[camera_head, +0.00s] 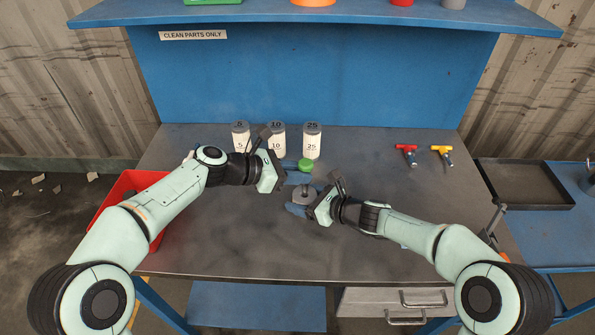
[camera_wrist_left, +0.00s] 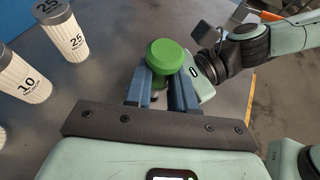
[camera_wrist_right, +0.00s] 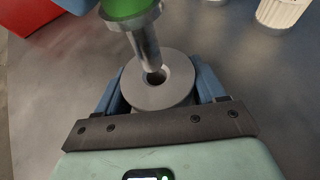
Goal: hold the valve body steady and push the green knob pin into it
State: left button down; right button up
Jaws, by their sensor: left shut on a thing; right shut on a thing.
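The green knob pin (camera_head: 306,165) is upright in my left gripper (camera_head: 298,179), whose blue fingers are shut on it below the knob. The left wrist view shows the green knob (camera_wrist_left: 165,57) from above. The grey round valve body (camera_head: 303,195) is in my right gripper (camera_head: 304,203), shut around it close above the table. In the right wrist view, the pin's metal shaft (camera_wrist_right: 144,42) points down at the central hole of the valve body (camera_wrist_right: 150,97). Its tip is at the hole's mouth; I cannot tell whether it is inside.
Several white numbered canisters (camera_head: 277,139) stand behind my left gripper. A red T-handled part (camera_head: 406,153) and a yellow one (camera_head: 442,154) lie at the right back of the table. A red bin (camera_head: 118,190) is at the left, a dark tray (camera_head: 525,184) at the right.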

aim_at(297, 196)
pick_arm(q)
jog(key=shift+f, duration=2.7)
jog(key=c, duration=0.9)
grip_release()
jog(key=shift+o, duration=0.2)
jog(key=shift+a, duration=0.1)
jog(key=v, duration=1.2)
pick_arm(e)
jog(key=o, duration=1.5)
